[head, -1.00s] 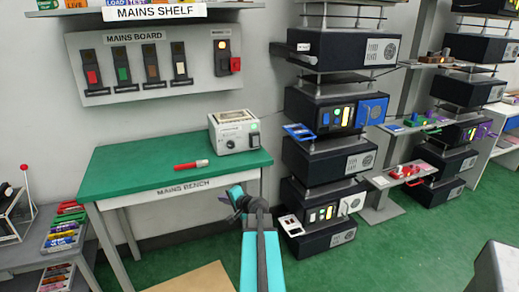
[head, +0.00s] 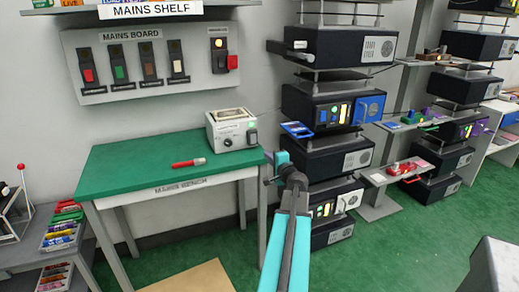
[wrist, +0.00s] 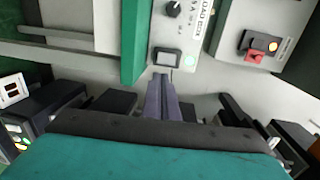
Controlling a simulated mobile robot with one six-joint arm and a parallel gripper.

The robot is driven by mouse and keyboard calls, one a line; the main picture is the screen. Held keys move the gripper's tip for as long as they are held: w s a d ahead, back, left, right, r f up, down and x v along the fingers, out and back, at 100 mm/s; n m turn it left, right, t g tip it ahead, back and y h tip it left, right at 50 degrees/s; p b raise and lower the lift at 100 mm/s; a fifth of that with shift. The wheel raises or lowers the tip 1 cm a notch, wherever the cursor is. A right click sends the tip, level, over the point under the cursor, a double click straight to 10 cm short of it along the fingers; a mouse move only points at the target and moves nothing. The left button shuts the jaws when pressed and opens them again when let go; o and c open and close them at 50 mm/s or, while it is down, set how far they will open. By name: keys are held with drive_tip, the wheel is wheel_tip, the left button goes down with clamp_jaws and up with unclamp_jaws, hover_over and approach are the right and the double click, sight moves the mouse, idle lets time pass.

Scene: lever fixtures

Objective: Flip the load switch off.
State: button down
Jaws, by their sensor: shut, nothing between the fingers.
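A pale box (head: 232,128) with a dark knob stands at the right end of the green bench. In the wrist view the box face (wrist: 188,38) carries a label that starts with "LOAD", a black knob (wrist: 173,9), a lit green lamp (wrist: 190,60) and a pale switch plate in a dark frame (wrist: 167,57). I cannot tell which way the switch is set. My gripper (wrist: 160,76) is shut and empty, its fingertips just below the switch plate in that picture; contact cannot be told. In the head view my gripper (head: 270,160) is by the bench's right end, its fingertips hard to make out.
The mains board (head: 150,65) on the wall holds several levers and a lit lamp over a red tag. A red marker (head: 188,163) lies on the green bench (head: 125,170). A rack of black units (head: 325,105) stands close on the right.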

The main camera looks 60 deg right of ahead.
sight(255, 143)
drive_tip(key=shift+w, duration=0.1)
drive_tip(key=shift+p+x, duration=1.75)
drive_tip(key=shift+x, duration=5.1)
drive_tip(key=shift+d, duration=0.1)
drive_tip(key=shift+d+f+b, duration=0.2)
drive_tip(key=shift+f+b, duration=0.05)
drive_tip(key=shift+b, duration=0.65)
drive_tip(key=shift+b, duration=0.3)
